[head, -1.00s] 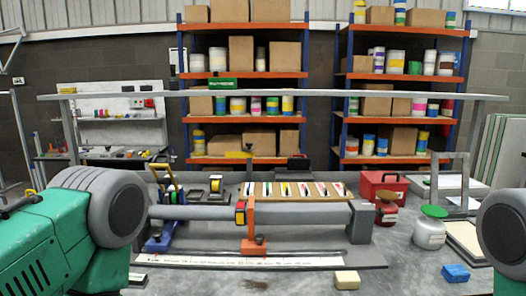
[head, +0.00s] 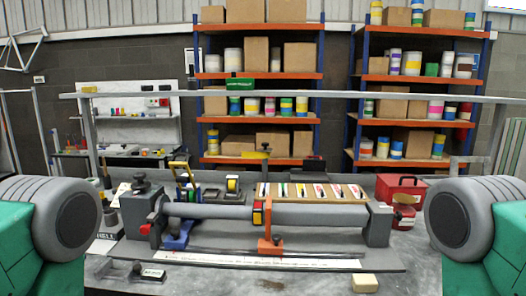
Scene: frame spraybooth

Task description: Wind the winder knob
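A bench fixture holds a long grey tube (head: 325,215) lying level between a left end block (head: 137,215) and a right end block (head: 377,224). A dark knob (head: 139,182) stands on top of the left end block. An orange clamp (head: 268,242) with a dark knob sits around the middle of the tube. Another dark knob (head: 137,268) sits on a small labelled plate at the front left. I cannot tell for sure which is the winder knob. Only thick parts of my arms show at the left and right edges; both grippers are out of view.
A rack of colored strips (head: 312,191) lies behind the tube. A red toolbox (head: 401,188) stands at the right, a cream block (head: 365,283) at the front. A horizontal rail (head: 330,96) crosses above the bench. Shelves with boxes stand behind.

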